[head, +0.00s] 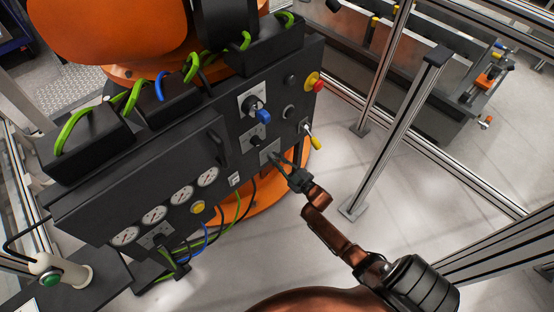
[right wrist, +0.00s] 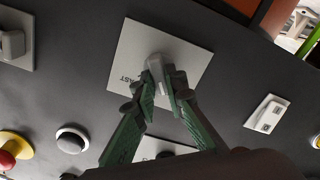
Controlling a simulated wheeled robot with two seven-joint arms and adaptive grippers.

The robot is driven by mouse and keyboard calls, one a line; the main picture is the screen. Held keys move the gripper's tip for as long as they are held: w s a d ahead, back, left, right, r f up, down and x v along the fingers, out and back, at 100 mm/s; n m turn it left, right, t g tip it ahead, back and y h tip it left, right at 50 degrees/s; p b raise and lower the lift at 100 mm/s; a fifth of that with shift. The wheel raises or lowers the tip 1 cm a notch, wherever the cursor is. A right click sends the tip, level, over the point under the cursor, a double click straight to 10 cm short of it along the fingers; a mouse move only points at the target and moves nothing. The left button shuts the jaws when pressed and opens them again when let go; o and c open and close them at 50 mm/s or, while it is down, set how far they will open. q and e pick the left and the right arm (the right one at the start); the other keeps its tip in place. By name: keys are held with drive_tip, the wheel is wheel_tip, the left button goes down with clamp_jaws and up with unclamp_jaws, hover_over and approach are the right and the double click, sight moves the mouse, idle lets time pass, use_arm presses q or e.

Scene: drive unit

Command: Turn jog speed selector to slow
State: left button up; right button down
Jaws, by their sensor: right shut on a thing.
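The jog speed selector is a small grey knob (right wrist: 157,64) on a light square plate (right wrist: 193,48) in the right wrist view. Part of the word "FAST" shows on the plate beside a finger. In the head view the plate (head: 268,148) is on the front of the dark cabinet, and the knob is mostly hidden by my fingers. My right gripper (head: 278,158) reaches it from the lower right. Its green-padded fingers (right wrist: 161,90) are shut on the knob, one on each side. The knob's pointing direction is hard to tell. My left gripper is not in view.
Nearby on the cabinet are a blue-handled switch (head: 263,115), a red and yellow stop button (head: 313,82), a yellow-handled lever (head: 315,143) and several gauges (head: 154,215). A metal fence post (head: 390,140) stands to the right, with clear floor between.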

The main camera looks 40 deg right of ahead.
drive_tip(key=shift+f+n, duration=0.1)
drive_tip(key=shift+n, duration=0.5)
drive_tip(key=c, duration=2)
unclamp_jaws()
drive_tip(key=shift+o, duration=0.2)
drive_tip(key=shift+s, duration=0.1)
drive_tip(key=s, duration=1.1)
drive_tip(key=shift+s+d, duration=0.4)
